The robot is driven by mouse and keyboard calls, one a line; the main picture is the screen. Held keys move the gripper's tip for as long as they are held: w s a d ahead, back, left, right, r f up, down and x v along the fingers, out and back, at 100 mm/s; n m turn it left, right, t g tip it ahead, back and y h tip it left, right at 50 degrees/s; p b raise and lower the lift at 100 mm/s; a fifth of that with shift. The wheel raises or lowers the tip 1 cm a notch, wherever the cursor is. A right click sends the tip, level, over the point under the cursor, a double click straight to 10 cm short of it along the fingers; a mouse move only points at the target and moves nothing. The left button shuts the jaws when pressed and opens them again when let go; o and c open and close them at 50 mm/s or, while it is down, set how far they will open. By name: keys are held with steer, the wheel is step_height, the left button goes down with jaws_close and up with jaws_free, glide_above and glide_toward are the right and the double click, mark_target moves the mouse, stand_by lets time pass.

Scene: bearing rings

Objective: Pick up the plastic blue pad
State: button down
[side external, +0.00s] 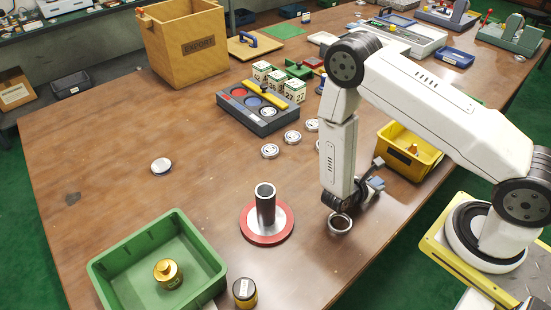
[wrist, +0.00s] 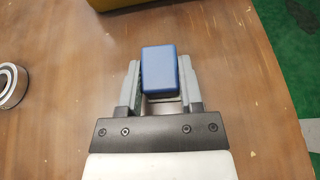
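The plastic blue pad (wrist: 159,70) is a small blue block with rounded edges. In the wrist view it sits between the two grey fingers of my gripper (wrist: 159,82), which lie close along its left and right sides. My gripper looks shut on it. In the side external view my gripper (side external: 366,190) points down near the table's right edge, and a small bluish part of the pad (side external: 376,183) shows at the fingers. The arm partly hides it there, and its exact height over the table is hard to tell.
A metal ring (side external: 340,223) lies beside my gripper; it also shows in the wrist view (wrist: 10,86). A yellow bin (side external: 410,170) stands behind. A red-rimmed base with a dark post (side external: 266,218) and a green bin (side external: 110,270) are left. The table's left middle is mostly clear.

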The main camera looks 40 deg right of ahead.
mark_target(373, 182)
steer(key=shift+r, duration=0.15)
steer(key=shift+r, duration=4.85)
steer(key=shift+w, duration=0.2)
